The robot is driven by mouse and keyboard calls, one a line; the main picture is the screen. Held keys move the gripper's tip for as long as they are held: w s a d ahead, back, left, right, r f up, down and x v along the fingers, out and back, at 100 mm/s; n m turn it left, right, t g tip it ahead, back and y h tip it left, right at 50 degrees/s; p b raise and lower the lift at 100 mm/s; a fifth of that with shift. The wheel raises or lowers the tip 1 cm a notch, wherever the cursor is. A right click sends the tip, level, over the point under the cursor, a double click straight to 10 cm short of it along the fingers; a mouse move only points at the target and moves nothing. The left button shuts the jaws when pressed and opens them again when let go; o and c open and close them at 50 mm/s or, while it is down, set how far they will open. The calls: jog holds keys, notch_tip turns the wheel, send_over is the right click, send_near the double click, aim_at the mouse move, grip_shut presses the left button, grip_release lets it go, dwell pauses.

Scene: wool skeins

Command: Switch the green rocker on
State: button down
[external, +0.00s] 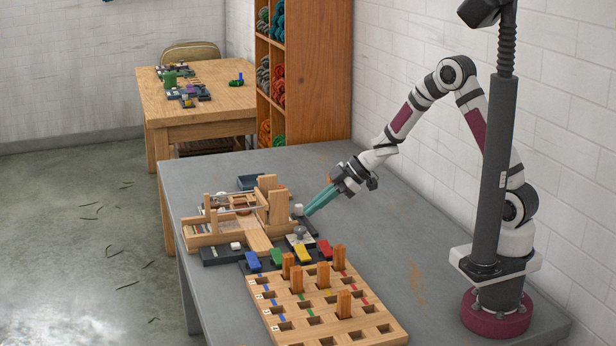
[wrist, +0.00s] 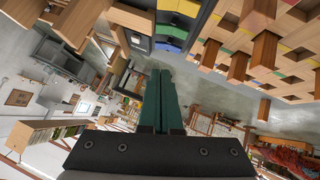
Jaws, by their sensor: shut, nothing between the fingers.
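The green rocker (external: 277,257) sits in a row of coloured rockers on a dark base, between the blue and yellow ones. It also shows near the top of the wrist view (wrist: 171,31), partly cropped by neighbouring parts. I cannot tell which way it is tipped. My gripper (external: 307,213) has long teal fingers, pressed together and empty, angled down to the left. In the external view it is above and beyond the rocker row, apart from the green rocker. In the wrist view my fingertips (wrist: 161,74) point up the picture toward the rockers.
The blue rocker (external: 252,261), yellow rocker (external: 303,254) and red rocker (external: 326,249) stand close beside it. A grey knob (external: 299,232) is just behind. A wooden peg board (external: 262,303) with upright pegs lies in front; a wooden loom-like frame (external: 205,238) stands left. The right tabletop is free.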

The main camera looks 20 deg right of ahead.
send_over(272, 252)
jog(key=s+d, duration=0.2)
jog(key=d, duration=0.1)
notch_tip(272, 252, down, 6)
jog(key=shift+s+d+f, duration=0.1)
jog(key=shift+f, duration=0.15)
jog(key=f, duration=0.1)
jog(key=w+f, duration=0.1)
jog(key=f, duration=0.1)
jog(key=shift+f, duration=0.15)
jog(key=shift+w+f, duration=0.2)
jog(key=shift+f, duration=0.15)
